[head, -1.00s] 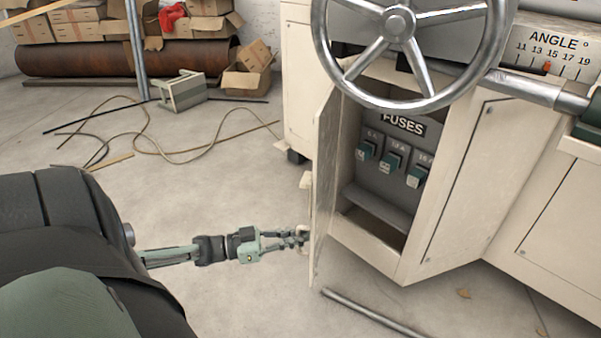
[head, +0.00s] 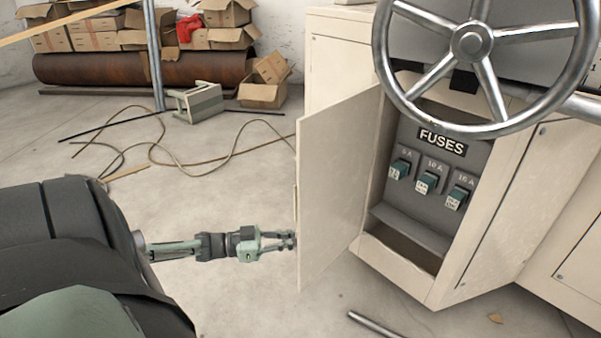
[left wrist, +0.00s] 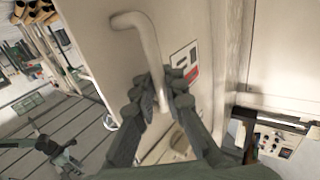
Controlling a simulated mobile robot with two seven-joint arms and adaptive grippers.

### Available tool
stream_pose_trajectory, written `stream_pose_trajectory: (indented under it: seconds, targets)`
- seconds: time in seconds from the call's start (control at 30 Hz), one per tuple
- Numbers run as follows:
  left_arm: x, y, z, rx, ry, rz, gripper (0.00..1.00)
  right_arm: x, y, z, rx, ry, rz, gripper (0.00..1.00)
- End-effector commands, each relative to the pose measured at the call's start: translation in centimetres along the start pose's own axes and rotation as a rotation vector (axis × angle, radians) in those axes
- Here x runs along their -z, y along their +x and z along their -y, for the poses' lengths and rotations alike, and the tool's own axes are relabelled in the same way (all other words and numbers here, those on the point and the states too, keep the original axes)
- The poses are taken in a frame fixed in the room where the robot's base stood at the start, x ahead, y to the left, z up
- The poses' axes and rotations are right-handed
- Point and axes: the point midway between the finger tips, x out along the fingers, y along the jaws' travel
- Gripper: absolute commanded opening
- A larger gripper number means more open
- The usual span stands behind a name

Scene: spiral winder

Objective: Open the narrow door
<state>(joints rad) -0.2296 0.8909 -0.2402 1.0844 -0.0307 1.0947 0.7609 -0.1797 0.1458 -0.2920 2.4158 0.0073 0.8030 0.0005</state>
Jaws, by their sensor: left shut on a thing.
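The narrow door (head: 335,180) of the fuse cabinet stands wide open, swung out to the left of the opening. Its inner face shows in the head view. My left gripper (head: 292,240) is at the door's outer edge, on its far side. In the left wrist view the outer face of the door (left wrist: 95,50) carries a cream bent handle (left wrist: 146,40), and my left gripper (left wrist: 162,100) is shut on it, with a finger on each side. The handle is hidden behind the door in the head view. My right gripper is not in view.
Inside the cabinet are several fuses (head: 428,180) under a FUSES label (head: 442,142). A large handwheel (head: 472,42) hangs in front of the cabinet's top. A metal rod (head: 372,325) lies on the floor below. Cables (head: 185,160) and a tipped stool (head: 197,103) lie further back.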

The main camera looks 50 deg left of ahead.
Motion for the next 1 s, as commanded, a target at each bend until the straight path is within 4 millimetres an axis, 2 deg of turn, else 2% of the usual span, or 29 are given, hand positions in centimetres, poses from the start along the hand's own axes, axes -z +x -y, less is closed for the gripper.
stream_pose_trajectory:
  seconds: [0.37,0.4,0.57,0.87,1.0]
  targets:
    - [-0.4,-0.4,-0.3,-0.006,-0.007,0.009,0.0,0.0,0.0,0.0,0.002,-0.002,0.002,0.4]
    - [-0.4,-0.4,-0.3,-0.006,-0.006,0.009,0.13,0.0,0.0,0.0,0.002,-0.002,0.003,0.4]
    - [-0.3,-0.3,-0.2,-0.004,-0.004,0.006,0.32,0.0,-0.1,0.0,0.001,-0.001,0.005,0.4]
    - [-0.2,-0.3,-0.1,-0.001,-0.002,0.004,0.32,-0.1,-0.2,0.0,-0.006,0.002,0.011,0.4]
    - [-0.2,-1.5,0.0,-0.001,-0.002,0.005,0.32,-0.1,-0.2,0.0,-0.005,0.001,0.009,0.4]
